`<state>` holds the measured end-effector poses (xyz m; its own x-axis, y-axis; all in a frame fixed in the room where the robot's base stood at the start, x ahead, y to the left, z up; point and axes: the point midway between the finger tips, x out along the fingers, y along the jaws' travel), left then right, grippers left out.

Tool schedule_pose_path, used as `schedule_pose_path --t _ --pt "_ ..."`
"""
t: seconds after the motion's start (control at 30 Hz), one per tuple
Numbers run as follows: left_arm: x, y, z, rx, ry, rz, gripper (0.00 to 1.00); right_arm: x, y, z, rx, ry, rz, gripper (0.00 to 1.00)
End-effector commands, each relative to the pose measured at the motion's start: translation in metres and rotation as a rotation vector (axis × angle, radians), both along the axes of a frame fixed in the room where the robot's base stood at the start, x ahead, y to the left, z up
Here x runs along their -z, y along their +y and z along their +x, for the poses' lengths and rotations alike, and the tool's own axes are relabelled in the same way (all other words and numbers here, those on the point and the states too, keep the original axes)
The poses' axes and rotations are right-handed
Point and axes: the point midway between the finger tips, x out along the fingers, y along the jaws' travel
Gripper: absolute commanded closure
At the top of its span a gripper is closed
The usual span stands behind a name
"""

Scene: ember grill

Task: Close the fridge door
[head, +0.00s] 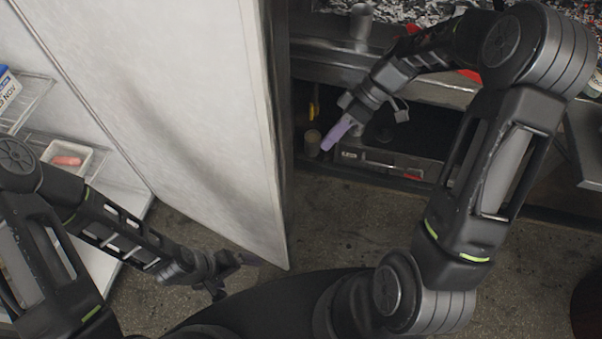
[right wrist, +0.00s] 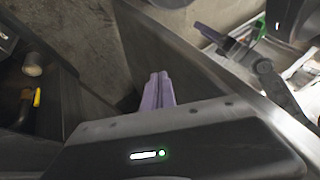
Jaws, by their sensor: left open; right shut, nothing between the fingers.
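The fridge door (head: 190,110) stands open as a large pale panel left of centre in the head view. The fridge interior, with wire shelves (head: 30,95), shows at the far left. My left gripper (head: 238,278) is open near the door's lower edge, on the fridge side; I cannot tell whether it touches the door. My right gripper (head: 330,140) has purple fingers, shut and empty, to the right of the door's edge and apart from it in the picture. The shut fingers also show in the right wrist view (right wrist: 158,92).
A grill counter with embers (head: 400,10) stands at the back right, with a lower shelf (head: 390,165) under it. A white tray (head: 85,150) with a pink item (head: 67,160) sits in the fridge. Dark floor (head: 340,225) is bare between door and counter.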

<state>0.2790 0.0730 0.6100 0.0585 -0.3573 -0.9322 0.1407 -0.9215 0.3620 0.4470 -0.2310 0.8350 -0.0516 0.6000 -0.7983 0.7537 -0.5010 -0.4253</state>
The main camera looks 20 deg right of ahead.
Motion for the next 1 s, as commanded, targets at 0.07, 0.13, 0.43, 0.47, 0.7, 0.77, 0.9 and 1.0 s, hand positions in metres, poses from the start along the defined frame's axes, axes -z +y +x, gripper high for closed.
schedule_pose_path --t 0.07,0.13,0.43,0.47,0.7,0.77,0.9,1.0 --pt "-0.002 0.000 0.000 0.000 0.000 0.000 0.01 0.006 0.006 -0.001 0.000 0.002 0.001 1.00" --pt "-0.004 0.000 0.000 0.000 0.000 0.000 0.01 0.015 0.012 -0.002 -0.001 0.005 0.001 1.00" --pt "-0.014 0.000 0.000 0.000 0.001 0.000 0.01 0.062 0.048 -0.005 -0.001 0.005 0.002 1.00" --pt "-0.015 0.000 0.000 0.000 0.001 0.000 0.01 0.066 0.052 -0.006 -0.003 0.005 0.001 1.00" --pt "-0.028 0.000 -0.001 0.001 0.002 0.001 0.01 0.070 0.076 -0.026 0.000 0.002 0.000 1.00" --pt "-0.029 0.000 -0.001 0.000 0.003 0.001 0.01 0.071 0.080 -0.029 0.000 0.001 0.001 1.00" --pt "-0.029 0.000 -0.001 0.001 0.004 0.001 0.01 0.072 0.083 -0.032 0.000 0.000 -0.001 1.00" --pt "-0.029 0.000 -0.001 0.000 0.005 0.001 0.01 0.073 0.084 -0.033 0.000 0.000 -0.001 1.00"
